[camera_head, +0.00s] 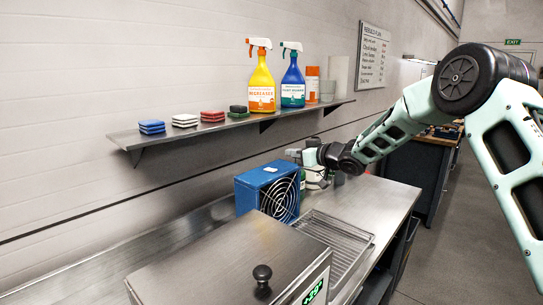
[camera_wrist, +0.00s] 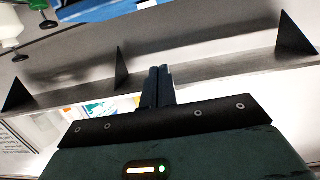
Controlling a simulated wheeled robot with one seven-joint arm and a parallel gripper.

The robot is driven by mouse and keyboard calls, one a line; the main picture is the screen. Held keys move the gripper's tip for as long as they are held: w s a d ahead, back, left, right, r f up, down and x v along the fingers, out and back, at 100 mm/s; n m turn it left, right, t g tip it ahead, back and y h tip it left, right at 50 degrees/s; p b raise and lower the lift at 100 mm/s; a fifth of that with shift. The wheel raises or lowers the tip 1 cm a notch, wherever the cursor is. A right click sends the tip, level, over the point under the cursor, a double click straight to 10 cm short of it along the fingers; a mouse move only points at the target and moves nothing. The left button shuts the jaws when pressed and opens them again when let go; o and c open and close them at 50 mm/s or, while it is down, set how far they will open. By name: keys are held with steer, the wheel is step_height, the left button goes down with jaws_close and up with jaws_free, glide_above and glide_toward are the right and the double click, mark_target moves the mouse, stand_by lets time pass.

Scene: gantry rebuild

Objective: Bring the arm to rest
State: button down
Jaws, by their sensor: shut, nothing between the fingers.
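My arm (camera_head: 395,125) reaches in from the right in the head view, out over the metal bench. My gripper (camera_head: 292,153) is at its far end, above the bench just behind the blue fan box and below the wall shelf. In the wrist view my gripper (camera_wrist: 160,70) shows its two fingers pressed together, with nothing held. The fingers point toward the wall shelf's brackets in that view.
A blue fan box (camera_head: 262,190), a wire rack (camera_head: 335,240) and a lidded metal unit (camera_head: 225,265) stand on the bench (camera_head: 385,195). The wall shelf (camera_head: 215,130) holds sponges, a yellow spray bottle (camera_head: 261,88) and a blue one (camera_head: 292,85). Floor at right is clear.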

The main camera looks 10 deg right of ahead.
steer(key=s+d+f+m+g+h, duration=0.2)
steer(key=s+d+f+g+h, duration=0.15)
steer(key=s, duration=1.05)
steer(key=s+d+f+m+g+h, duration=0.2)
steer(key=s+f+m+g+h, duration=0.15)
steer(key=s, duration=1.05)
steer(key=s+d+f+m+g+h, duration=0.2)
steer(key=s+d+g, duration=0.15)
steer(key=s, duration=1.05)
steer(key=s+a+n+g, duration=0.1)
steer(key=s+a+n, duration=0.3)
steer(key=a, duration=0.5)
steer(key=s+a+r+n+g, duration=0.1)
steer(key=s+a+n, duration=0.3)
steer(key=s+a, duration=0.5)
steer(key=shift+s+a+r+g+b, duration=0.2)
steer(key=shift+a+g+b, duration=0.1)
steer(key=shift+a+g, duration=0.1)
